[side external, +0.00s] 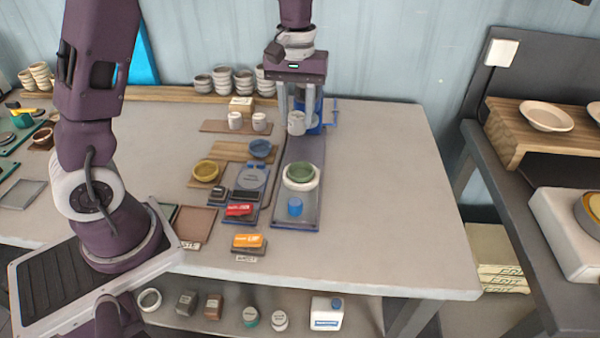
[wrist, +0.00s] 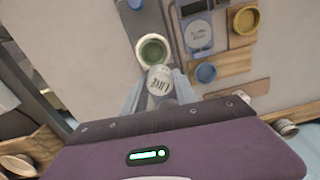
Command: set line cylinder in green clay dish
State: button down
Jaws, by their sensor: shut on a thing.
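My gripper (side external: 297,108) is shut on the white line cylinder (side external: 297,123) and holds it above the table, behind the green dish in the side view. In the wrist view the cylinder (wrist: 160,80) shows dark lettering on its end, between my fingers (wrist: 158,90). The green clay dish (side external: 300,172) sits on a round white base on a long grey tray (side external: 310,212). In the wrist view the dish (wrist: 152,52) lies just beyond the cylinder, whose edge comes close to its rim. The dish looks empty.
A small blue cylinder (side external: 295,206) stands in front of the dish. A blue bowl (side external: 260,148) and a yellow bowl (side external: 206,170) stand to the left. Two white cylinders (side external: 235,120) stand on a wooden board (side external: 212,127). The table's right side is clear.

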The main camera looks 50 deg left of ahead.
jog(key=d+f, duration=0.1)
jog(key=d, duration=0.1)
send_over(301, 174)
jog(key=shift+m, duration=0.3)
notch_tip(301, 174, down, 9)
jog(key=shift+r, duration=0.1)
